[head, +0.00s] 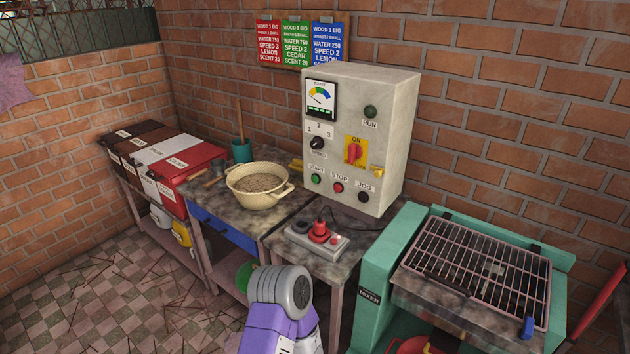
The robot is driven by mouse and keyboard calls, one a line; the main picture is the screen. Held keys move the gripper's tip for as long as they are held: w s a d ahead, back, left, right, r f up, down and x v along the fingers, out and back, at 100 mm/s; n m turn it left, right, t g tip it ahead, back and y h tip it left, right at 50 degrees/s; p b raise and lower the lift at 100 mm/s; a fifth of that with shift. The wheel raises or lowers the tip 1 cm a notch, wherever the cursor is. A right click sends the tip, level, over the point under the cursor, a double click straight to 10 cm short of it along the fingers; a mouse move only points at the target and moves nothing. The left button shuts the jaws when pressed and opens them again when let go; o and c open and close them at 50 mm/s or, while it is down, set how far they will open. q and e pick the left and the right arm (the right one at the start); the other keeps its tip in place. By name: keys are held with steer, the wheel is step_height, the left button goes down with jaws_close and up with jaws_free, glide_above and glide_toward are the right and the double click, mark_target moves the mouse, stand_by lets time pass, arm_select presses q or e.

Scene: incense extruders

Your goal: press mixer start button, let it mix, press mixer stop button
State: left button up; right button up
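The grey control box (395,130) stands on the small table against the brick wall. Its green START button (316,179) and red STOP button (338,187) sit low on the front panel, with a black JOG button (363,197) to their right. The RUN lamp (370,112) looks dark green. A red switch (354,152) on a yellow plate marked ON and a black speed knob (317,143) are above the buttons. The green mixer (378,262) with a barred grate over its top stands at the right. Neither gripper shows; only a purple and grey part of my arm shows at the bottom.
A beige bowl (256,200) of brownish material stands left of the box. Lidded bins (180,160) stand at left. Recipe cards (296,42) hang on the wall.

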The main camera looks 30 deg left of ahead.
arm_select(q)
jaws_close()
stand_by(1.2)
